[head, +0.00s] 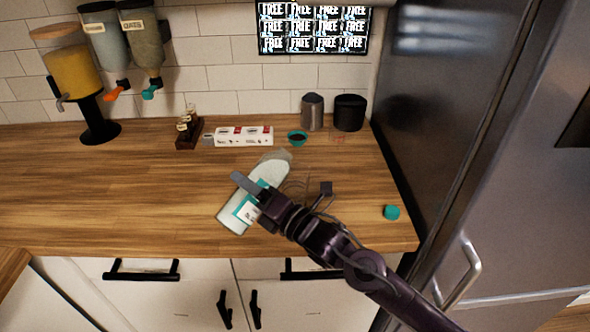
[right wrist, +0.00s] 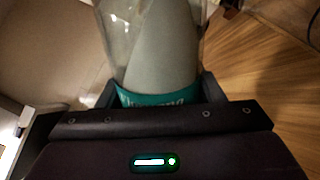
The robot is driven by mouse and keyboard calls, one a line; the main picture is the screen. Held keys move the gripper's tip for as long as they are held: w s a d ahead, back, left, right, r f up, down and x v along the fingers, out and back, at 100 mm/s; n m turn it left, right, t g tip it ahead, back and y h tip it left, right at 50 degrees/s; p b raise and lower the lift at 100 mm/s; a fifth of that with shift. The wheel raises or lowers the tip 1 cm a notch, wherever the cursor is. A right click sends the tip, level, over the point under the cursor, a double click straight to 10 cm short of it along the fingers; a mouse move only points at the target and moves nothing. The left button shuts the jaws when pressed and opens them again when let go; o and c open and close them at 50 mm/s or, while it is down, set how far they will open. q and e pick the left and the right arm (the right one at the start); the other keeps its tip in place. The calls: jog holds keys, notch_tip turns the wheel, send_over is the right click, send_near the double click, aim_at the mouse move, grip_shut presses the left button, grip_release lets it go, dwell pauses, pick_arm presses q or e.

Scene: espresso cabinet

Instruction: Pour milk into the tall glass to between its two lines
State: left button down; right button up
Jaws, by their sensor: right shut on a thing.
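A milk bottle (head: 233,213) with a teal and white label is held over the counter in the head view, leaning, with white milk inside. My right gripper (head: 258,194) is shut on it around the label. The right wrist view shows the bottle (right wrist: 160,55) close up, with the teal label between the fingers and the milk surface slanting against the clear wall. I cannot make out the tall glass for certain; faint thin outlines show just right of the gripper, partly hidden by my arm. My left gripper is not in view.
A teal cap (head: 392,212) lies at the counter's right. Behind stand a white box (head: 243,136), a small teal bowl (head: 297,139), a steel cup (head: 312,112), a black canister (head: 349,113) and a vial rack (head: 187,131). The fridge (head: 480,130) bounds the right.

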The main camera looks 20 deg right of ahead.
aim_at(250, 173)
jog(key=shift+s+a+r+m+t+p, duration=0.15)
jog(key=shift+r+m+t+p, duration=0.15)
jog(key=shift+r+m+p, duration=0.75)
dwell(0.6)
jog(key=shift+w+d+r+m+h+p, duration=0.2)
jog(key=shift+r+m+h+p, duration=0.1)
jog(key=shift+m+p, duration=0.25)
jog(key=shift+w+d+r+m+h+p, duration=0.1)
jog(key=shift+d+r+m+h+p, duration=0.15)
jog(key=shift+m, duration=0.45)
dwell(0.9)
jog(key=shift+m, duration=0.3)
dwell(1.4)
